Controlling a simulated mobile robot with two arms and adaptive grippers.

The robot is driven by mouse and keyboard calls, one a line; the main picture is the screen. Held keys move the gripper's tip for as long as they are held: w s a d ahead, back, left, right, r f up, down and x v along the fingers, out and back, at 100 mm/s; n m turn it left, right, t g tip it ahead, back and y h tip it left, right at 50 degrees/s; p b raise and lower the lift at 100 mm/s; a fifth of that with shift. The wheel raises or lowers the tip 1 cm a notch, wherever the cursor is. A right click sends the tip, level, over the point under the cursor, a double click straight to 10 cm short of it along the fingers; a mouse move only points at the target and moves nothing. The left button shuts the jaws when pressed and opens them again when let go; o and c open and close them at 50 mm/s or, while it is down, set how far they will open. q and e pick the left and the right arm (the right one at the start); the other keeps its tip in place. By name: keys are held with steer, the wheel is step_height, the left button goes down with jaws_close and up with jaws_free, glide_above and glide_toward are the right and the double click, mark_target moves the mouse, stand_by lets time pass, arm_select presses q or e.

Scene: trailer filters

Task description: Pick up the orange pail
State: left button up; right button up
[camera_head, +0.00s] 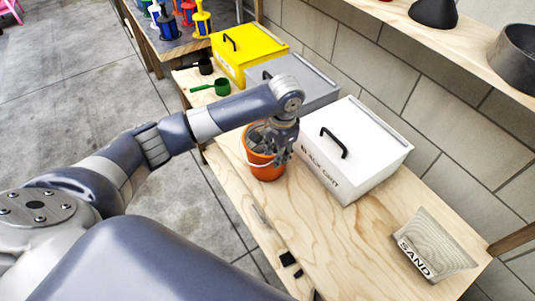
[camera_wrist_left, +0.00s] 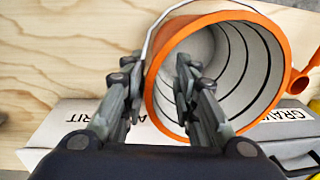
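The orange pail (camera_head: 266,172) stands upright on the wooden table, in front of the grey and white boxes. Its thin pale bail hangs over the near side in the head view. My left gripper (camera_head: 279,153) is at the pail's top and covers part of its opening. In the left wrist view the pail (camera_wrist_left: 228,75) shows its open mouth and pale, ringed inside. The gripper (camera_wrist_left: 157,85) is open there, one finger outside the rim and one over the mouth, with the rim between them. Contact cannot be told. My right gripper is not in view.
A white box (camera_head: 362,160) with a black handle stands right beside the pail. Grey (camera_head: 312,78) and yellow (camera_head: 246,50) boxes and a green scoop (camera_head: 212,88) are behind it. A SAND block (camera_head: 436,245) lies at right. The wooden table (camera_head: 310,225) is mostly clear in front.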

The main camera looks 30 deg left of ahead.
arm_select(q)
steer(key=f, duration=0.3)
steer(key=f+p, duration=0.1)
steer(key=shift+w+d+f, duration=0.1)
steer(key=shift+w+f, duration=0.15)
steer(key=shift+w, duration=0.1)
steer(key=shift+f, duration=0.35)
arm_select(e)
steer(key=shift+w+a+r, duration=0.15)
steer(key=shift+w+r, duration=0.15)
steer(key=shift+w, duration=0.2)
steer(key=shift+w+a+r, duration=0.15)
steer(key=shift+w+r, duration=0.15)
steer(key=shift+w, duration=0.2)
arm_select(q)
steer(key=shift+c, duration=0.4)
steer(key=c, duration=0.5)
jaws_close()
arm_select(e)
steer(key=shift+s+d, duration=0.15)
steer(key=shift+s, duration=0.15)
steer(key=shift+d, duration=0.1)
